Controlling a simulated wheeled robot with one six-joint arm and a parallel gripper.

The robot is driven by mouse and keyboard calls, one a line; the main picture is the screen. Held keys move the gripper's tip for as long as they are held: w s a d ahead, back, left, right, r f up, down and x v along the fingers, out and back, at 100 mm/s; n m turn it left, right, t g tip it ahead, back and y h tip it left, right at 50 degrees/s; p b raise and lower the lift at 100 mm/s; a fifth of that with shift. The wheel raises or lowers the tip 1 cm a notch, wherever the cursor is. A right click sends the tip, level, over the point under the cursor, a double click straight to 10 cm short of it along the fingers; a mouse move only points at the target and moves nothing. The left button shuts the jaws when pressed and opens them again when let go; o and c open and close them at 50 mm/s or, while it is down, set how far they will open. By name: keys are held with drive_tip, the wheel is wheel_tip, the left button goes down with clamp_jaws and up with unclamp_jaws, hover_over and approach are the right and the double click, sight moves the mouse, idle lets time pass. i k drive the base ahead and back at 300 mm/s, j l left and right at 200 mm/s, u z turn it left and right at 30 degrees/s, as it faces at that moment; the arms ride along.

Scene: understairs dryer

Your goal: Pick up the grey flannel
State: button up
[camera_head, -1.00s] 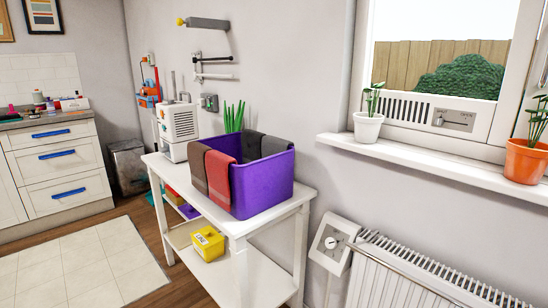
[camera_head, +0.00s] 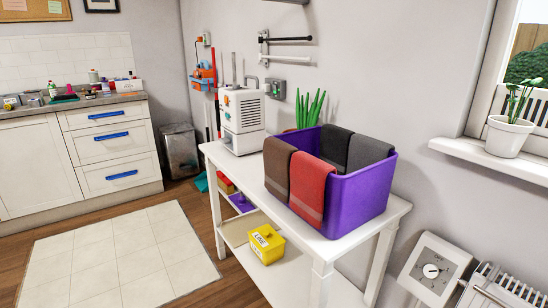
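A purple bin (camera_head: 362,198) stands on a white table. Several cloths hang over its rim. A dark charcoal cloth (camera_head: 335,144) hangs at the back side, and a grey cloth (camera_head: 368,151) hangs beside it at the back right. A brown cloth (camera_head: 278,170) and a red cloth (camera_head: 312,188) hang over the front left side. The two back cloths are close in colour, and their lower parts are hidden by the bin. My gripper is not in view.
The white table (camera_head: 328,247) also holds a white machine (camera_head: 241,120) and a green plant (camera_head: 308,108). A yellow box (camera_head: 266,243) sits on its lower shelf. A radiator (camera_head: 495,290) and windowsill (camera_head: 490,158) are at the right. The tiled floor patch (camera_head: 118,258) at left is clear.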

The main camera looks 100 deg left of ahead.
sight(364, 151)
drive_tip(key=u, duration=2.45)
